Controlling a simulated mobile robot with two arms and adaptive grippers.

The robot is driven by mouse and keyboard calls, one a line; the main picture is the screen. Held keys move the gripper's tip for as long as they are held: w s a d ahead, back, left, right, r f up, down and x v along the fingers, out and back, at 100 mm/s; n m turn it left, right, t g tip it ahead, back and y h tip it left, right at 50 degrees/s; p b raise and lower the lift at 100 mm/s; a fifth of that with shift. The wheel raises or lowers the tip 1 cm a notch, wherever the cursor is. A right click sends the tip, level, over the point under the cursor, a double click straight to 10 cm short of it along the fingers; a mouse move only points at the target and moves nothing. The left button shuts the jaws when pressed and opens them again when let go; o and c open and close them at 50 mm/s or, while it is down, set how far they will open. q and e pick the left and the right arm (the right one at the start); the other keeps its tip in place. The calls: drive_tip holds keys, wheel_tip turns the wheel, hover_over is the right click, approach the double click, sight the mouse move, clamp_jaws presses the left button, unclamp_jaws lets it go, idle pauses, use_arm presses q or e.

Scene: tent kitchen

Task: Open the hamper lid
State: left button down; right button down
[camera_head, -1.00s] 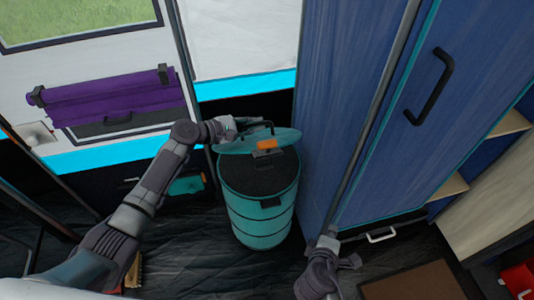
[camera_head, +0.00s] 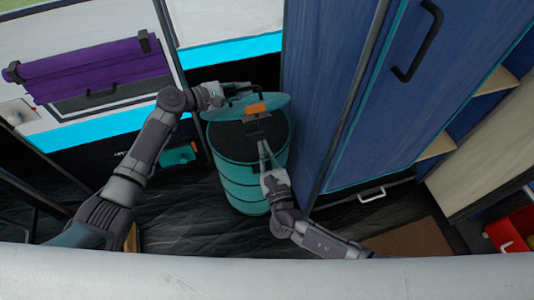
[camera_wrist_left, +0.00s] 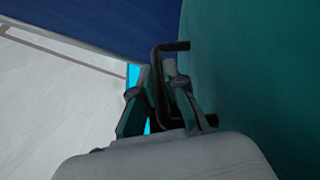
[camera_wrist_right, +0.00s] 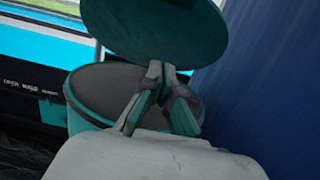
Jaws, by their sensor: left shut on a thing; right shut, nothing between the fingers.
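The teal hamper (camera_head: 238,182) stands on the dark floor, its dark top opening showing. Its round lid (camera_head: 274,103) is raised and tilted up at the back, with an orange tag (camera_head: 256,109) near the hinge side; the lid also shows in the right wrist view (camera_wrist_right: 155,32). My left gripper (camera_head: 228,91) is shut on the lid's black handle, seen clearly in the left wrist view (camera_wrist_left: 175,46). My right gripper (camera_head: 263,146) is shut and empty, in front of the raised lid and over the hamper's near side in the picture; any contact cannot be told.
A tall blue cabinet (camera_head: 325,90) stands close on the hamper's right. A wall with a purple roll (camera_head: 90,72) is at the left. A brown mat (camera_head: 408,238) and a red box (camera_head: 512,230) lie at the lower right. Dark floor is free before the hamper.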

drive_tip(key=w+a+r, duration=0.2)
drive_tip(key=w+r, duration=0.2)
drive_tip(key=w, duration=0.3)
drive_tip(key=shift+a, duration=0.15)
